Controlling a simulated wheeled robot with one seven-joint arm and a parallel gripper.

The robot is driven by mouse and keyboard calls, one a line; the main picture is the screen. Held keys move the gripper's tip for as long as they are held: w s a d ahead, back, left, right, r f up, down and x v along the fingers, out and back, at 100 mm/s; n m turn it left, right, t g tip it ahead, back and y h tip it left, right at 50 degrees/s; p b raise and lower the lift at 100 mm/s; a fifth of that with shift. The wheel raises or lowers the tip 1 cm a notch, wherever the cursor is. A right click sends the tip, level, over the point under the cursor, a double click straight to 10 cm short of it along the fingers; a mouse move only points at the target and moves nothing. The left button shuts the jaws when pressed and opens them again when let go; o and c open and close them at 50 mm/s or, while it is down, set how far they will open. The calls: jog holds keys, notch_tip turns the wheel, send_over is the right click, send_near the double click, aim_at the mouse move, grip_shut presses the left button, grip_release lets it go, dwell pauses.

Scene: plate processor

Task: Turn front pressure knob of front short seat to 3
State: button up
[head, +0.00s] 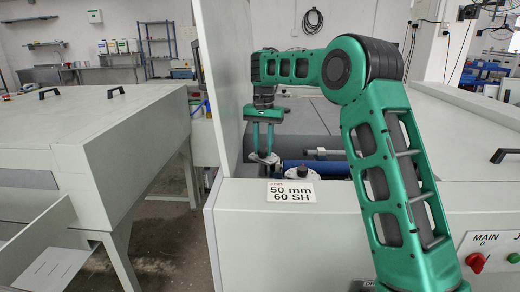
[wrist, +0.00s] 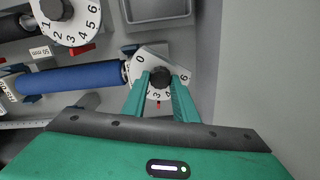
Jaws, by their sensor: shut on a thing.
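In the wrist view, the black knob (wrist: 160,77) sits on a white numbered dial (wrist: 149,58). My gripper (wrist: 161,84) is shut on the knob, with one green finger on each side. The 0 shows at the dial's upper left, the 6 at its right. The 3 is near the small red mark (wrist: 158,105) below the dial; the exact alignment is hard to tell and the fingers hide some digits.
A second numbered dial with a black knob (wrist: 57,9) is at the upper left; it also shows in the head view (head: 301,172). A blue roller (wrist: 70,78) lies left of the gripped knob. A tall grey panel (head: 226,75) stands close left of my gripper.

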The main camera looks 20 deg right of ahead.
aim_at(262, 150)
jog(key=o, duration=1)
jog(key=shift+a, duration=0.35)
jog(key=shift+d, duration=0.1)
notch_tip(262, 150, up, 11)
jog(key=shift+w+f, duration=0.1)
